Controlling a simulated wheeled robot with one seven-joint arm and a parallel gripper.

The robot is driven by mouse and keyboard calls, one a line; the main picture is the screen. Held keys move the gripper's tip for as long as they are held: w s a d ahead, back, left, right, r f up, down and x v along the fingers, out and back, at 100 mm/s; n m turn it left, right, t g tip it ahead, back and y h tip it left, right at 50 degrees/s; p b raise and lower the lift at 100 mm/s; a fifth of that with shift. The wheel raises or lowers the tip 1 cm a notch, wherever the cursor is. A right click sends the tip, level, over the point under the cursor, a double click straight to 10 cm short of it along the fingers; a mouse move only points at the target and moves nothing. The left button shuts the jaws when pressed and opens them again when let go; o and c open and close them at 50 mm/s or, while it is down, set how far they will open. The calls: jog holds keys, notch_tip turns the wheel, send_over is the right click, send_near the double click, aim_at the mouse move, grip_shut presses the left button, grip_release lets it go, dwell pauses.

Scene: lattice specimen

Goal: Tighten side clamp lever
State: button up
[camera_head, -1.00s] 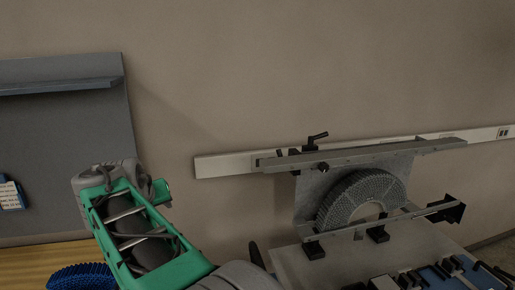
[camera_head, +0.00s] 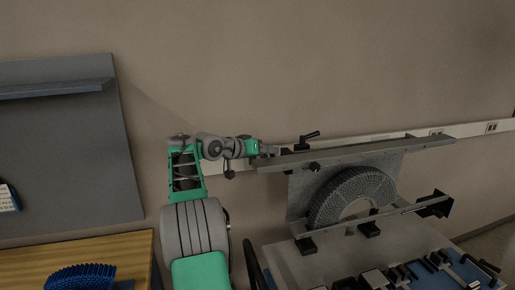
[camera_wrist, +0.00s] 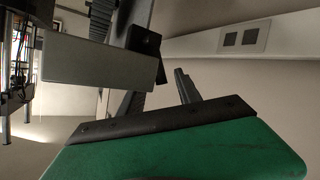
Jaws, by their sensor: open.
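A grey fixture holds an arched lattice specimen (camera_head: 352,190) between an upper bar (camera_head: 365,156) and a lower rail (camera_head: 375,217). A black clamp lever (camera_head: 309,136) sticks up at the left end of the upper bar. Another black clamp piece (camera_head: 434,205) sits at the right end of the lower rail. My gripper (camera_head: 268,150) is at the upper bar's left end, left of the lever; whether it touches is unclear. In the wrist view, my gripper's dark fingers (camera_wrist: 160,90) are apart, beside a grey bar end (camera_wrist: 95,72) and a black block (camera_wrist: 143,40).
A pale wall rail (camera_head: 440,131) with sockets runs behind the fixture. Black and blue parts (camera_head: 400,275) lie on the table in front. A wooden bench (camera_head: 75,262) with a blue lattice piece (camera_head: 80,277) stands left, below a grey panel (camera_head: 65,145). Space above the fixture is free.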

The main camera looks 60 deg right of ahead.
jog(key=shift+s+d+f, duration=0.1)
jog(key=shift+d+f, duration=0.05)
jog(key=shift+d, duration=0.15)
jog(key=shift+c, duration=0.2)
grip_shut()
jog(key=shift+o, duration=0.2)
grip_release()
